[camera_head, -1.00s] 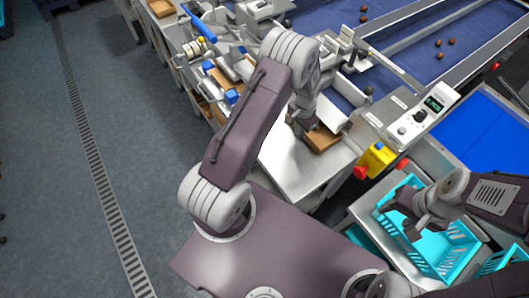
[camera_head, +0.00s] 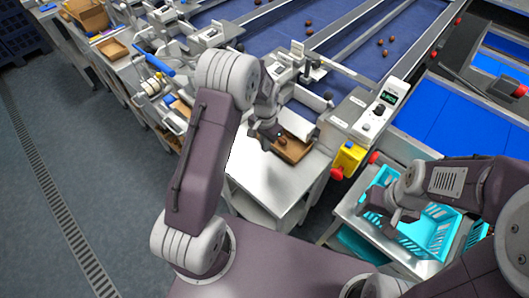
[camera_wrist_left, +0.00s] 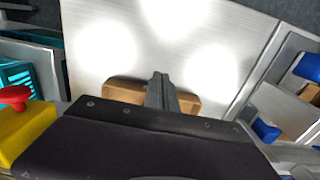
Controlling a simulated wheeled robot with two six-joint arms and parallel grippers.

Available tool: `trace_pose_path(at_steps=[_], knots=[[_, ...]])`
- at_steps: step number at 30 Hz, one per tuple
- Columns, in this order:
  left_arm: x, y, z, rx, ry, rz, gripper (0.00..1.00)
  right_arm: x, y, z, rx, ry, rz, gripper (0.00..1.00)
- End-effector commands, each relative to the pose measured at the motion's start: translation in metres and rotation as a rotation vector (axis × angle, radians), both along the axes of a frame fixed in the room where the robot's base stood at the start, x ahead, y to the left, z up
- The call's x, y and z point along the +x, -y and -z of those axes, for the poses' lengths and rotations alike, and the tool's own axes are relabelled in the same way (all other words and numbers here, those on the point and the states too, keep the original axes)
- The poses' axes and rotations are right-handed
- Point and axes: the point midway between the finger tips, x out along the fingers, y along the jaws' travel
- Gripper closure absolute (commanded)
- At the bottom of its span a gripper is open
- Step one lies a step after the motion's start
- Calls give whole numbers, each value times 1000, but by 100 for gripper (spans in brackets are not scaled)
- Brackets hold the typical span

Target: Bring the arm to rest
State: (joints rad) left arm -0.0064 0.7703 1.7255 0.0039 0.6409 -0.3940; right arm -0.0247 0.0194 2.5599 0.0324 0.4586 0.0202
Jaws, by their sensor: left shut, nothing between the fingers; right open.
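My left arm comes in from the left in the head view and bends down over a steel table (camera_head: 262,182). Its left gripper (camera_head: 268,138) is shut and empty, at the left edge of a small brown tray (camera_head: 297,155) with a dark date (camera_head: 282,140) in it. I cannot tell whether it touches the tray. In the left wrist view the shut fingers (camera_wrist_left: 161,92) stand in front of a brown tray (camera_wrist_left: 122,92) and hide its middle. My right gripper (camera_head: 392,218) is over a turquoise crate (camera_head: 440,232); its fingers are small and dark there.
A yellow box with a red button (camera_head: 347,160) and a control box with a display (camera_head: 378,108) stand right of the tray. Blue belts (camera_head: 350,38) carry several dates behind. Sorting fixtures (camera_head: 165,85) line the table's left. The floor (camera_head: 90,170) at left is clear.

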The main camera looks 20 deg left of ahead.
Motion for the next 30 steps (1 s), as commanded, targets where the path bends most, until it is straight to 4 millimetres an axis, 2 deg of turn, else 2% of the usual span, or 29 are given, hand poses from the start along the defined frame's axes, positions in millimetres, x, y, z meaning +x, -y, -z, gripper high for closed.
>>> trace_pose_path(at_steps=[3,7,20,23,26,28,30], knots=[[1,0,-22,0,4,0,100,0,0,4,0,0,0,49],[1,0,-38,0,2,0,100,0,0,5,0,0,0,49],[1,0,-47,0,7,1,100,0,0,4,0,0,0,49],[9,2,-74,-1,67,4,100,0,0,4,0,0,0,49],[-19,4,-105,-3,98,3,100,0,0,4,0,0,0,49],[-54,5,-117,-10,111,-36,100,0,0,5,0,0,0,49],[-91,6,-118,-16,117,-100,100,0,0,5,0,0,0,49]])
